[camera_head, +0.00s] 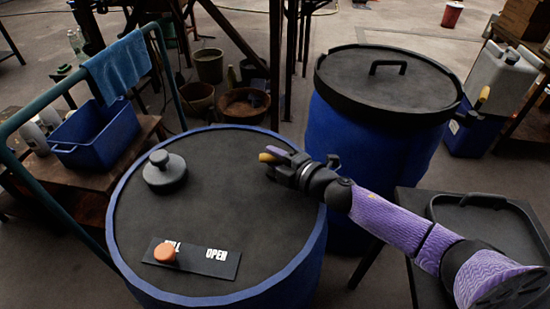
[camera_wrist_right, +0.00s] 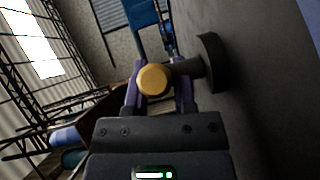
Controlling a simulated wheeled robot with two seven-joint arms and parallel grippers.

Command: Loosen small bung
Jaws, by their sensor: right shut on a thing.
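The near blue vat has a dark flat lid (camera_head: 225,220). My right gripper (camera_head: 275,158) reaches in from the right, low over the right part of this lid. It is shut on a small yellow piece (camera_head: 268,157), which I take to be the small bung. Its rounded yellow end shows between the fingers in the right wrist view (camera_wrist_right: 153,80). Its lower part is hidden, so I cannot tell how it sits in the lid. A larger dark bung (camera_head: 165,170) with a knob stands at the lid's left. It also shows beyond the fingers in the wrist view (camera_wrist_right: 210,63).
A dark plate marked OPEN (camera_head: 215,262) lies on the lid's front, with an orange disc (camera_head: 164,252) on its left part. A second blue vat (camera_head: 365,145) with a handled lid stands behind right. A black tray (camera_head: 480,225) is at right, a blue tub (camera_head: 105,140) at left.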

